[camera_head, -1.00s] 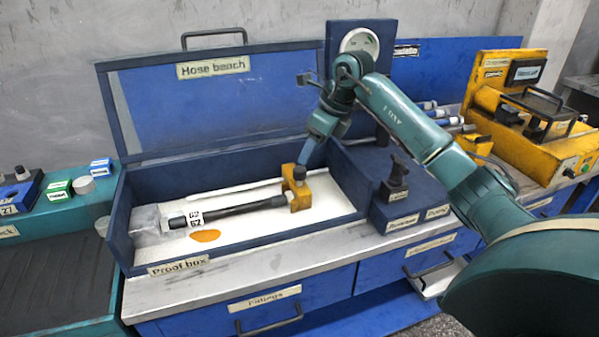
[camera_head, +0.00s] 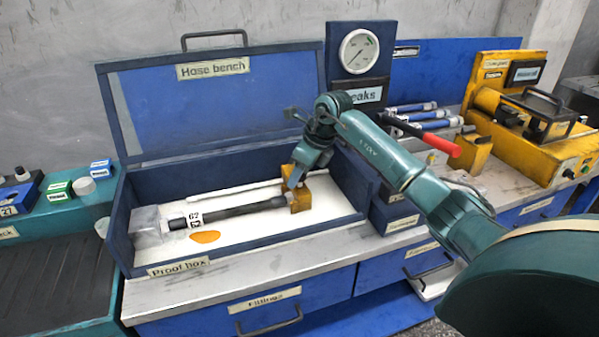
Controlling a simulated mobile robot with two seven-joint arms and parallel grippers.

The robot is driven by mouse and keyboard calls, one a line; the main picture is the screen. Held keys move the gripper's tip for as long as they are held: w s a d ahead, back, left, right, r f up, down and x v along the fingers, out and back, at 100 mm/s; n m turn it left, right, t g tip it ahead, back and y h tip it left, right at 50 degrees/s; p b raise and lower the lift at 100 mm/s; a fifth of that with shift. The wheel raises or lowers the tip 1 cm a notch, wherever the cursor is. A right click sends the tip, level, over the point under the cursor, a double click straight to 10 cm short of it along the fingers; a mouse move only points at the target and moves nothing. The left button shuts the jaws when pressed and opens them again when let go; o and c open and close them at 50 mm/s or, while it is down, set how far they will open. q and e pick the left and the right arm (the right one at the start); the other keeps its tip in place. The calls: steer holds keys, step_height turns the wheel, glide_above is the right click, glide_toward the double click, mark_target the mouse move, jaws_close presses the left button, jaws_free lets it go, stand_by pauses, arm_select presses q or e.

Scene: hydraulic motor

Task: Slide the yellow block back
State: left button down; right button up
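The yellow block (camera_head: 300,200) stands inside the open blue proof box (camera_head: 127,240), toward its right end. A dark hose (camera_head: 240,210) with a "62" tag lies in the box, its right end at the block. Its left end is at a clear block (camera_head: 147,225). My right gripper (camera_head: 295,180) reaches down into the box and overlaps the block's upper left part, seemingly touching it. The fingers are seen edge-on, so I cannot tell whether they are open or shut. My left gripper is not in view.
An orange spill (camera_head: 205,236) marks the white box floor. The raised lid (camera_head: 215,100) stands behind. A gauge (camera_head: 358,51), a red-handled tool (camera_head: 430,138) and a yellow machine (camera_head: 540,140) are to the right. The bench front edge is clear.

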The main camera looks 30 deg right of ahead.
jaws_close()
steer(key=shift+d, duration=0.1)
steer(key=d, duration=0.2)
steer(key=s+d, duration=0.1)
steer(key=d, duration=0.1)
steer(key=shift+d, duration=0.25)
steer(key=shift+o, duration=1.5)
jaws_free()
steer(key=v, duration=1.3)
